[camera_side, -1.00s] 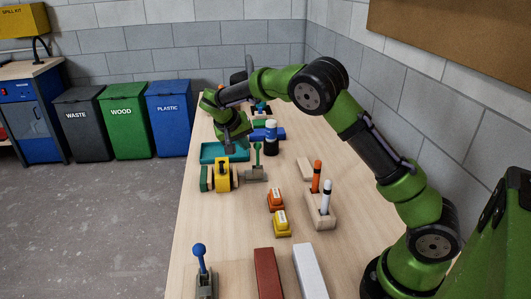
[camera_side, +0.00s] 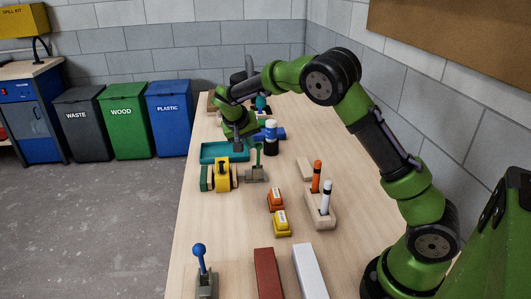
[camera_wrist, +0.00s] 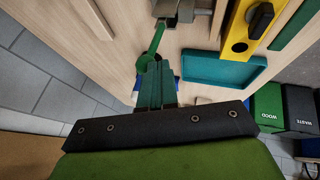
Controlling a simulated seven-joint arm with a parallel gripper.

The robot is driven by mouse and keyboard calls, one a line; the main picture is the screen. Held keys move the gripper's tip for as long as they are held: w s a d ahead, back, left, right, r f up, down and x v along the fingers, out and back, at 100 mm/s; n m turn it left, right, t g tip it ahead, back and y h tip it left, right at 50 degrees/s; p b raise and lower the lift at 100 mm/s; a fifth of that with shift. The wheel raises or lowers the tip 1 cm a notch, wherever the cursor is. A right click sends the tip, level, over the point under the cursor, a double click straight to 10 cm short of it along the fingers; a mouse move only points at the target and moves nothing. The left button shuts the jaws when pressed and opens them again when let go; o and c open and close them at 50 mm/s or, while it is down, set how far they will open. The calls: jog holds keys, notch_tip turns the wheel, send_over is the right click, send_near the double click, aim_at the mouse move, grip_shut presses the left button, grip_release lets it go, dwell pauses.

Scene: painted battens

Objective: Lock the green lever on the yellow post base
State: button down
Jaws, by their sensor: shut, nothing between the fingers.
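The green lever (camera_side: 257,157) stands roughly upright on a grey base (camera_side: 256,174), with a ball at its top. The lever also shows in the wrist view (camera_wrist: 155,42). A yellow block (camera_side: 222,175) sits just left of the grey base; the wrist view shows it (camera_wrist: 240,30) with a black knob. My gripper (camera_side: 240,148) is shut and empty, close to the lever's ball on its left in the side view. In the wrist view, my fingers (camera_wrist: 153,78) overlap the ball's edge; I cannot tell whether they touch.
A teal tray (camera_side: 209,153) lies behind the lever. A blue-and-white bottle (camera_side: 271,136) stands near my gripper. An orange block (camera_side: 276,198) and a yellow block (camera_side: 282,222) lie in front, beside a wooden holder (camera_side: 320,212) with pegs. A blue lever (camera_side: 199,256) stands front left.

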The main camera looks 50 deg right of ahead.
jog(key=shift+s+d+r+t+y, duration=0.15)
jog(key=shift+s+d+t+y, duration=0.35)
jog(key=shift+s+d, duration=0.25)
jog(key=s+d+f+m+t+y, duration=0.1)
jog(key=s+d+f+t+y, duration=0.1)
jog(key=s+d, duration=0.3)
jog(key=shift+s+d+f, duration=0.4)
jog(key=shift+f, duration=0.05)
dwell(0.3)
jog(key=s+d+v, duration=0.1)
jog(key=d+v, duration=0.1)
jog(key=v, duration=1)
jog(key=shift+s+r, duration=0.25)
jog(key=shift+s, duration=0.1)
